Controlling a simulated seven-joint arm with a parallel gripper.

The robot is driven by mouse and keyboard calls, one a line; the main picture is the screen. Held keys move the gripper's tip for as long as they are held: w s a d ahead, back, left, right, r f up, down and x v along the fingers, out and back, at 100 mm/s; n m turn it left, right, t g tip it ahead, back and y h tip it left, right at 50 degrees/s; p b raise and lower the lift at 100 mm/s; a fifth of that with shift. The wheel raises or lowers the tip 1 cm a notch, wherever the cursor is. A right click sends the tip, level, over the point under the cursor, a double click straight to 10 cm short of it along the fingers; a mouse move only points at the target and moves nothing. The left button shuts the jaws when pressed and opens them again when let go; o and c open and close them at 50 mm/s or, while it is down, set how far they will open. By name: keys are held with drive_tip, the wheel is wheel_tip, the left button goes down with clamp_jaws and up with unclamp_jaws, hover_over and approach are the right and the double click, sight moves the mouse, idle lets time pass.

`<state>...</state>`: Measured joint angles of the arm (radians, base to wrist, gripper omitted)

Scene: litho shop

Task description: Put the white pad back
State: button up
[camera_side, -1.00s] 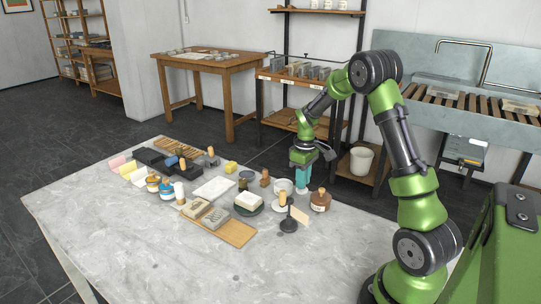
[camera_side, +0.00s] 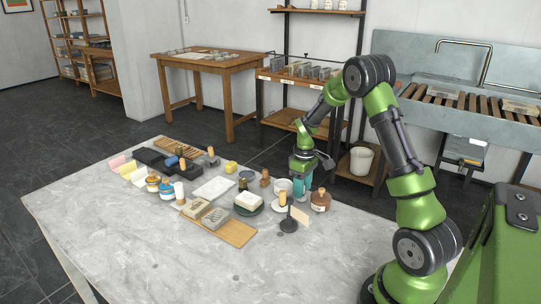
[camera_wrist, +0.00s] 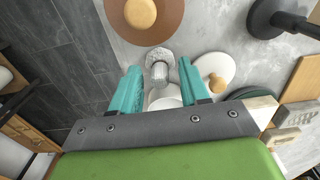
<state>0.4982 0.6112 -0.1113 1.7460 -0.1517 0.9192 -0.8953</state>
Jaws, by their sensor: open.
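The white pad (camera_wrist: 160,66), a small pale piece with a crinkled top and a narrower stem, appears in the wrist view. It stands between the two teal fingers of my gripper (camera_wrist: 158,72), with gaps visible on both sides. My gripper is open and points down. In the side view my gripper (camera_side: 303,191) is low over the right part of the grey table, and its fingers largely hide the pad.
A white bowl (camera_side: 283,185), a wooden-knobbed white disc (camera_wrist: 222,68) and a black stand (camera_side: 289,225) are near. A white block (camera_side: 248,201) sits on a dark green dish. The front of the table (camera_side: 150,255) is clear.

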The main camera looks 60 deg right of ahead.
wheel_tip(320, 180, up, 12)
drive_tip(key=a+r+t, duration=0.2)
drive_tip(key=a+r, duration=0.4)
drive_tip(key=a, duration=0.2)
drive_tip(key=s+a+r+m+t+y, duration=0.1)
drive_tip(key=s+a+r+m+t, duration=0.1)
drive_tip(key=s+a, duration=0.4)
drive_tip(key=s+a+r+m+t+y, duration=0.1)
drive_tip(key=s+a+r+m+t, duration=0.1)
drive_tip(key=s+a, duration=0.5)
drive_tip(key=a+t, duration=0.1)
drive_tip(key=a, duration=0.5)
drive_tip(key=shift+a, duration=0.25)
